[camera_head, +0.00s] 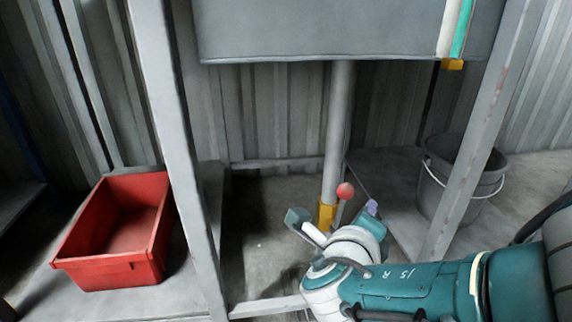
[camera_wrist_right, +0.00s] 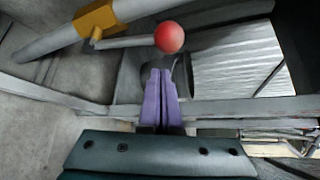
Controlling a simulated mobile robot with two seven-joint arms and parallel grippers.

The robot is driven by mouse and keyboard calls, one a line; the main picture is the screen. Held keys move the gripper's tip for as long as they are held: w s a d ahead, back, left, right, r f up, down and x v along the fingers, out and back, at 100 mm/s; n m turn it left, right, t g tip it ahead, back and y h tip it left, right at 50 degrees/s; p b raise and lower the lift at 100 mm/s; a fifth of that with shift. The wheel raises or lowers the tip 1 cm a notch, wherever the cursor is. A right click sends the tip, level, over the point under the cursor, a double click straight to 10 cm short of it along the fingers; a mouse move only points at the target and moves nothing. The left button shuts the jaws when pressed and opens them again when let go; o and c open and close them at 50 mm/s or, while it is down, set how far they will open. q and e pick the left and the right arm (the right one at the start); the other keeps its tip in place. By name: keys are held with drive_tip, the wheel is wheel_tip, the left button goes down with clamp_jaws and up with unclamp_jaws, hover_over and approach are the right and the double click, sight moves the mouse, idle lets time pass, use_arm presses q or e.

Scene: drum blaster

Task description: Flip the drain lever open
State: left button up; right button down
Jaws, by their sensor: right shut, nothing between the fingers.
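The drain lever is a thin grey rod with a red ball knob (camera_head: 345,190) at its end. It comes off a yellow valve (camera_head: 327,215) low on the vertical grey pipe (camera_head: 339,120). In the right wrist view the red knob (camera_wrist_right: 169,37) and yellow valve (camera_wrist_right: 96,20) show clearly, with the rod spanning between them. My right gripper (camera_head: 372,207) is at the right of the knob. Its purple fingers (camera_wrist_right: 160,72) are shut and empty, their tips just below the knob in the wrist picture, apparently a small gap apart from it. My left gripper is not in view.
A grey tank (camera_head: 320,30) is above the pipe. Metal frame posts stand left (camera_head: 180,150) and right (camera_head: 480,130) of the lever. A red bin (camera_head: 110,265) stands at the left, a grey bucket (camera_head: 432,190) at the right. A low frame bar (camera_head: 265,306) crosses in front.

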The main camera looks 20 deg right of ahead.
drive_tip(key=s+p+v, duration=0.1)
drive_tip(key=p+v, duration=0.5)
drive_tip(key=v, duration=0.4)
drive_tip(key=shift+d, duration=0.25)
drive_tip(key=shift+f, duration=0.1)
